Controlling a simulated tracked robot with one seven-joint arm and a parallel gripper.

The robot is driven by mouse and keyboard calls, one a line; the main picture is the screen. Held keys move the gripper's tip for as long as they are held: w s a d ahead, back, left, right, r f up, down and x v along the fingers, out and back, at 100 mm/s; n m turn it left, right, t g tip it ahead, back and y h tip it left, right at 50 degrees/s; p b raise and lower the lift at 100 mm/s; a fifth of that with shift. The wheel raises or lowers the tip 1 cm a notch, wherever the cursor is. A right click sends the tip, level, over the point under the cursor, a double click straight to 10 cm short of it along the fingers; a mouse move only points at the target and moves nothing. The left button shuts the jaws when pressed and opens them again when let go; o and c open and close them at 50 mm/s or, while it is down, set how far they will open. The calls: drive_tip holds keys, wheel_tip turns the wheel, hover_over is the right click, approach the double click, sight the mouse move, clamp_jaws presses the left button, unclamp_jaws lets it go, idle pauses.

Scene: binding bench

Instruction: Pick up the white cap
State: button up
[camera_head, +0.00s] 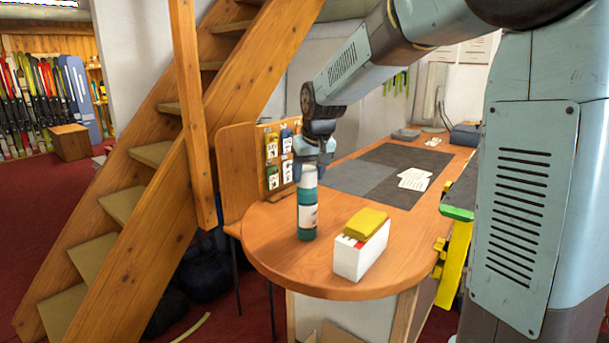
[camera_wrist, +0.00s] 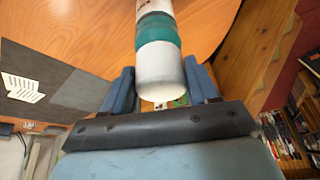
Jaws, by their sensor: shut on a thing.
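The white cap (camera_head: 309,176) sits on top of a teal bottle (camera_head: 307,222) with a white label, which stands upright on the round end of the wooden table. In the wrist view the cap (camera_wrist: 160,72) lies between the two blue fingers, with the bottle's teal band (camera_wrist: 157,32) beyond it. My gripper (camera_head: 310,168) comes down from above and is shut on the cap. The fingers partly hide the cap's top in the head view. No gap shows between cap and bottle.
A white box (camera_head: 352,262) with a yellow block (camera_head: 365,223) on it stands right of the bottle. A wooden board with small cards (camera_head: 272,174) stands behind it. A dark mat (camera_head: 395,165) with papers covers the table farther back. Wooden stairs rise at left.

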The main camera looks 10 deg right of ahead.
sight(307, 168)
wheel_tip(307, 168, up, 3)
drive_tip(key=s+d+r, duration=0.2)
drive_tip(key=s+r, duration=0.8)
drive_tip(key=s, duration=0.4)
drive_tip(key=shift+r, duration=0.15)
drive_tip(key=shift+r, duration=0.85)
drive_tip(key=shift+a, duration=0.1)
